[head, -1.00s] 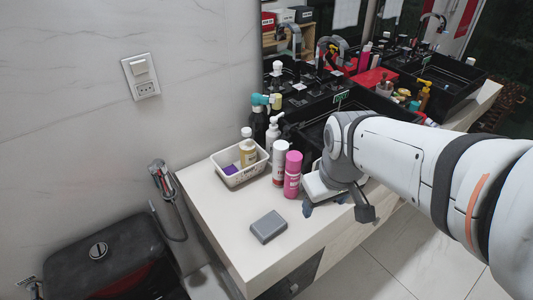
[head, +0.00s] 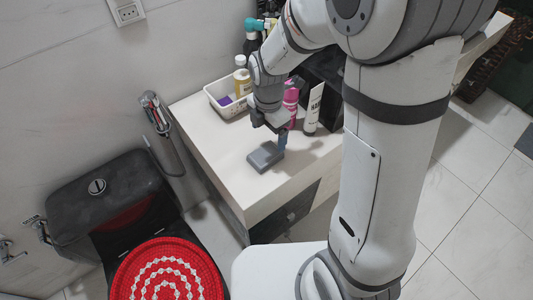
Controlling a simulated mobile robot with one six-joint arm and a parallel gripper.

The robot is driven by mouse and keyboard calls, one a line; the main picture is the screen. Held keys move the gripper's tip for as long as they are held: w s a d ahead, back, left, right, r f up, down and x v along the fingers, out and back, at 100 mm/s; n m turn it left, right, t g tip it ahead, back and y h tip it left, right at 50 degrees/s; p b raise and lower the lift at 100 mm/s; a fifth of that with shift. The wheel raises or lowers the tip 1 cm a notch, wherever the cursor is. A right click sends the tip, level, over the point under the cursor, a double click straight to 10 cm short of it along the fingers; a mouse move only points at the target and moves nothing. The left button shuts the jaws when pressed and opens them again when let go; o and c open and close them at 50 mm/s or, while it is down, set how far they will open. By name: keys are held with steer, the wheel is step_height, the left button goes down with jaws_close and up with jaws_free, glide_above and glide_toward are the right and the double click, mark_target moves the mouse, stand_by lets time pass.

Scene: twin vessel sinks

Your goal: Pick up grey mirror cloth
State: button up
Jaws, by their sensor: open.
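The grey mirror cloth (head: 263,157) is a small folded grey block lying flat on the near left part of the pale countertop. My gripper (head: 271,131) points down just above and behind it, with its jaws open and nothing seen between them. One finger shows close to the cloth's right back edge. I cannot tell whether it touches the cloth. My gripper and wrist hide part of the items behind.
A white basket (head: 228,110) with bottles stands behind left of my gripper. A pink can (head: 291,97) and a white tube (head: 313,108) stand close to its right. The countertop (head: 222,170) is clear left of the cloth. A black toilet (head: 115,195) with a red cover is at lower left.

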mark_target(268, 152)
steer(key=f, duration=0.7)
steer(key=shift+s, duration=0.3)
steer(key=shift+c, duration=0.4)
steer(key=c, duration=1)
step_height(268, 152, up, 10)
steer(key=shift+r, duration=0.1)
steer(key=o, duration=0.5)
steer(key=shift+c, duration=0.2)
steer(key=c, duration=0.4)
steer(key=shift+o, duration=0.2)
